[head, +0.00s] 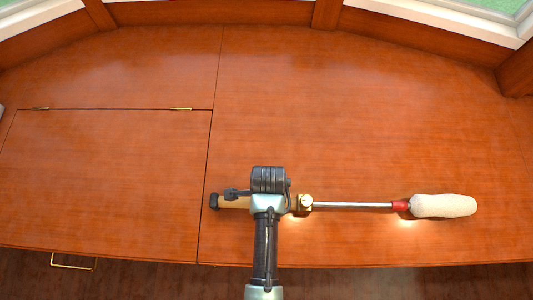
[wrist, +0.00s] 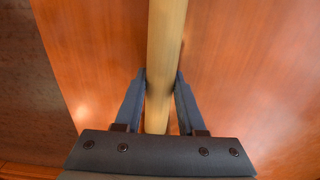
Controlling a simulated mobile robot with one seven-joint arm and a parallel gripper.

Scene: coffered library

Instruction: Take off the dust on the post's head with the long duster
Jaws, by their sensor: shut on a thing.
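In the head view my arm hides the fingers and part of the handle. I cannot tell how far the duster is above the wood. No post or dust shows.
A broad reddish wooden surface (head: 330,110) lies under the duster and is otherwise clear. At left is a hinged panel (head: 105,180) with brass hinges (head: 181,109). A brass handle (head: 73,262) is below the front edge. Window frames (head: 440,22) border the back.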

